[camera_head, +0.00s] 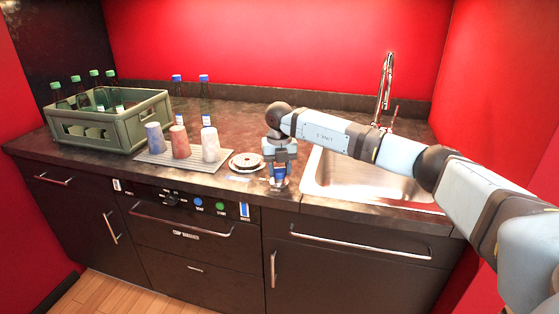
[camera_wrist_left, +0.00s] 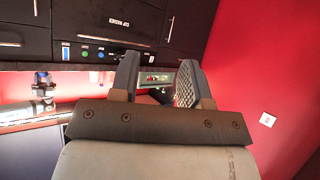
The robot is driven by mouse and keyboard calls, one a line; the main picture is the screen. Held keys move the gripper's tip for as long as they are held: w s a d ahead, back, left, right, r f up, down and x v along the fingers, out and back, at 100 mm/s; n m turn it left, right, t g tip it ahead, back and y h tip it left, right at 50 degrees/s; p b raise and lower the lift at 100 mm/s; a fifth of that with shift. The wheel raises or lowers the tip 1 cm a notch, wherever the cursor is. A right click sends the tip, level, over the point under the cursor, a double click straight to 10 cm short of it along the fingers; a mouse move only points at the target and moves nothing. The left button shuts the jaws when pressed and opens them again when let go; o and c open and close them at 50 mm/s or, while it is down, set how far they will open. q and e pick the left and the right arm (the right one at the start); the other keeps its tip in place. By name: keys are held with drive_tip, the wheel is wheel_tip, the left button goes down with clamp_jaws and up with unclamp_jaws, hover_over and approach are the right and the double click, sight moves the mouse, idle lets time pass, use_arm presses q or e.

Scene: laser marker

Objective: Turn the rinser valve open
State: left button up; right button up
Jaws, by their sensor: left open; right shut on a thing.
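The rinser (camera_head: 246,162), a round pale disc, sits on the counter near its front edge, right of the cups. Just right of it, a small blue-topped part that looks like the rinser valve (camera_head: 279,172) stands at the counter's front edge. My right gripper (camera_head: 279,169) points down over it and is shut on it, hiding much of it. How far the valve is turned cannot be told. My left gripper (camera_wrist_left: 157,78) is open and empty in the left wrist view, away from the counter; it does not show in the head view.
A green crate (camera_head: 126,134) with bottles stands at the left. Several cups stand on a ribbed mat (camera_head: 155,158). Blue-capped bottles (camera_head: 204,85) stand behind. A sink (camera_head: 340,178) with a tall tap (camera_head: 386,85) is at the right, under my right arm.

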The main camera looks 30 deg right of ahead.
sight(279, 168)
drive_tip(key=m+p, duration=0.2)
drive_tip(key=m, duration=0.1)
drive_tip(key=shift+r+m+p, duration=0.15)
drive_tip(key=shift+m+p, duration=0.15)
use_arm(q)
drive_tip(key=shift+s+r+p, duration=0.1)
drive_tip(key=shift+r+p, duration=0.2)
drive_tip(key=shift+r, duration=0.35)
use_arm(e)
drive_tip(key=shift+m, duration=0.5)
use_arm(q)
drive_tip(key=shift+a+g, duration=0.15)
drive_tip(key=shift+g, duration=0.15)
drive_tip(key=shift+f, duration=0.1)
use_arm(e)
drive_tip(key=o, duration=0.9)
drive_tip(key=shift+w+r, duration=0.1)
drive_tip(key=shift+r, duration=0.3)
use_arm(q)
drive_tip(key=shift+a, duration=0.1)
use_arm(e)
drive_tip(key=shift+r, duration=6.4)
